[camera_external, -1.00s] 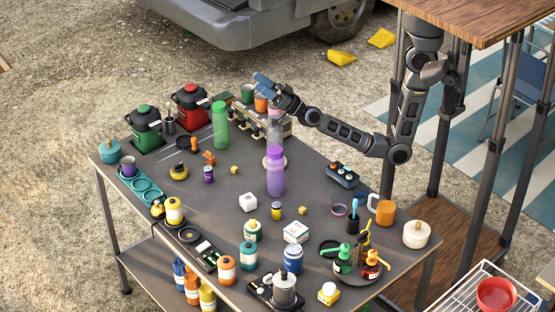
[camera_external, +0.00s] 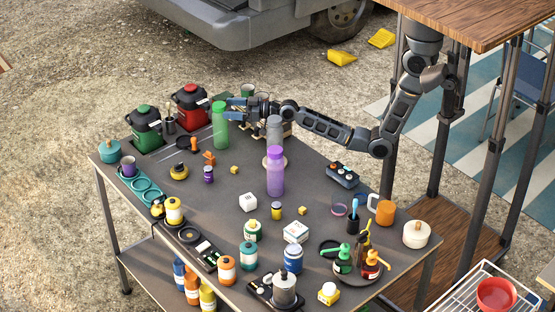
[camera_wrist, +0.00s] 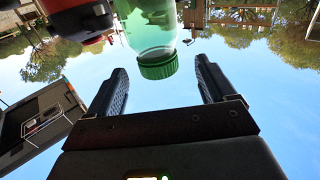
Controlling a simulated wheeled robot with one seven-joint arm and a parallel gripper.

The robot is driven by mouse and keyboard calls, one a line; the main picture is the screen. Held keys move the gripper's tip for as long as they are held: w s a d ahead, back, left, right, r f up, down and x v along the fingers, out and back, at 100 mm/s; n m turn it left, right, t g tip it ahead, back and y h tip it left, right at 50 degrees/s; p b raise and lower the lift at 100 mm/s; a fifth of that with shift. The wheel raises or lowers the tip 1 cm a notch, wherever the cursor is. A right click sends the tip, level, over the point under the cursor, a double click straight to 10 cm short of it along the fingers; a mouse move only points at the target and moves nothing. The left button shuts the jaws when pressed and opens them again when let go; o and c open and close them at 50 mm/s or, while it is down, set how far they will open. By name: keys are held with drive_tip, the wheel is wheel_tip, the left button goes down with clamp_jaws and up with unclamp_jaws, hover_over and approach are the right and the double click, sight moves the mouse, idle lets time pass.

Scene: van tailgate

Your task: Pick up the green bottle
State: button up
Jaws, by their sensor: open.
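The green bottle (camera_external: 220,127) stands upright at the back left of the grey table, beside the red and black pot. In the external view my gripper (camera_external: 236,108) is just right of the bottle's upper part, pointing left toward it. In the wrist view the picture is upside down, and the green bottle (camera_wrist: 152,38) shows its cap between the two open fingers of my gripper (camera_wrist: 160,82), slightly beyond their tips. The fingers are apart and hold nothing.
A red and black pot (camera_external: 191,107) and a green and black pot (camera_external: 145,126) stand left of the bottle. A grey bottle (camera_external: 274,133) and a purple bottle (camera_external: 276,175) stand to the right, close to my forearm. Small items crowd the table's front.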

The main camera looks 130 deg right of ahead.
sight(215, 104)
drive_tip(key=x, duration=0.2)
drive_tip(key=p+x, duration=0.1)
drive_tip(key=x, duration=0.1)
drive_tip(key=r+x, duration=0.1)
drive_tip(key=x, duration=0.1)
drive_tip(key=shift+d+p, duration=0.15)
drive_tip(key=shift+p, duration=0.2)
drive_tip(key=shift+w+d+f, duration=0.1)
drive_tip(key=shift+w+d, duration=0.1)
drive_tip(key=c, duration=1.4)
